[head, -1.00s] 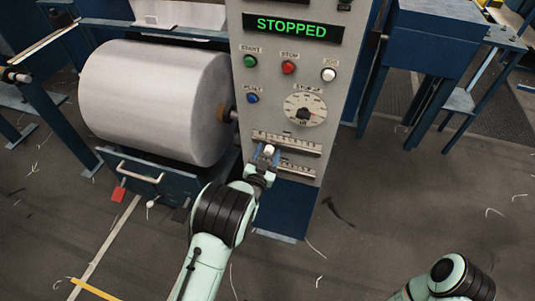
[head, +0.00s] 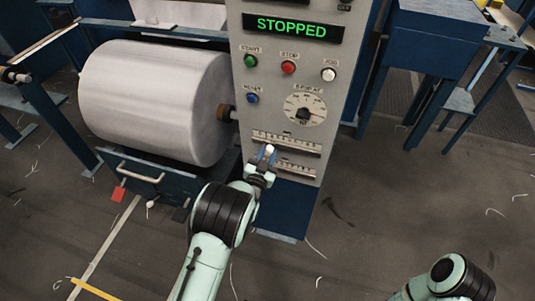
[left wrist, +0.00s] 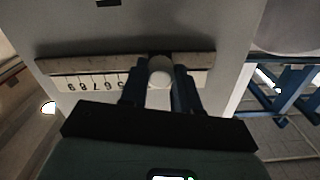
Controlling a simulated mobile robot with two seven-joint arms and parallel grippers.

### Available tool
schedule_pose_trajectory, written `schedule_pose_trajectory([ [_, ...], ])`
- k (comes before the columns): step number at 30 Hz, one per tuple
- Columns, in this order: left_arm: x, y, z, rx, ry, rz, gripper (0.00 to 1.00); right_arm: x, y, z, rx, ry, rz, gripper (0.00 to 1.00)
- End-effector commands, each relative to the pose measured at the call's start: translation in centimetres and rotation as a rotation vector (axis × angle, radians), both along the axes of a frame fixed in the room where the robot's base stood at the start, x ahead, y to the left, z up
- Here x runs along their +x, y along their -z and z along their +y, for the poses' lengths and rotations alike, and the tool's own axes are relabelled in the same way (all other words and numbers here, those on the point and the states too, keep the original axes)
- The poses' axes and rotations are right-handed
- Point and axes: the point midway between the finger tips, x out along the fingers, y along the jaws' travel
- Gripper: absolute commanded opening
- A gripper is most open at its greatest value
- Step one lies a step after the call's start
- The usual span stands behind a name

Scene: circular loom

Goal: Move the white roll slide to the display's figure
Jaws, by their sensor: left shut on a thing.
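The white slide knob (left wrist: 160,72) sits on a slotted scale (left wrist: 90,82) on the grey panel. The scale's figures appear upside down in the left wrist view, and those near the knob are hidden by my fingers. My left gripper (head: 267,153) is shut on the knob, with one blue finger on each side. In the head view the knob is near the left end of the lower scale (head: 297,170). The display (head: 291,27) reads STOPPED in green; I see no number on it. My right arm shows at the bottom right, but its gripper is out of view.
The panel also has an upper scale (head: 287,142), a dial (head: 304,109), a green button (head: 250,61), a red button (head: 288,67), a white button (head: 329,74) and a blue button (head: 252,98). A large white roll (head: 155,100) stands left of the panel.

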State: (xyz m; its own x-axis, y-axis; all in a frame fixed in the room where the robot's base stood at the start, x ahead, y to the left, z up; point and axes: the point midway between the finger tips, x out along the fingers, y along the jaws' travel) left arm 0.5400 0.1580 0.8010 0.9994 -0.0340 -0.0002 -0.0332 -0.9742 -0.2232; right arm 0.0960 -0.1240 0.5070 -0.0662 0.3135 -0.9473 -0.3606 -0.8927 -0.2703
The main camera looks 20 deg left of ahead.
Motion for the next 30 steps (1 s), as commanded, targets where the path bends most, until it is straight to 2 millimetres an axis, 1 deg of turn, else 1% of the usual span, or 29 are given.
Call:
schedule_pose_trajectory([
  [20, 0.0, 0.0, 0.0, -0.001, 0.001, 0.0, 0.0, 0.0, 0.0, 0.0, 0.0, 0.0, 0.0, 0.43],
  [23, 0.0, 0.1, 0.5, -0.002, 0.0, -0.001, 0.0, 0.1, 0.4, 0.0, 0.0, 0.001, -0.003, 0.43],
  [27, 0.1, 0.2, 2.0, -0.002, -0.002, -0.001, 0.0, 0.4, 1.1, 0.0, -0.002, 0.003, -0.013, 0.43],
  [30, 0.1, 0.0, 2.0, -0.001, 0.0, 0.0, 0.0, 0.4, 1.0, 0.0, -0.002, 0.003, -0.015, 0.43],
])
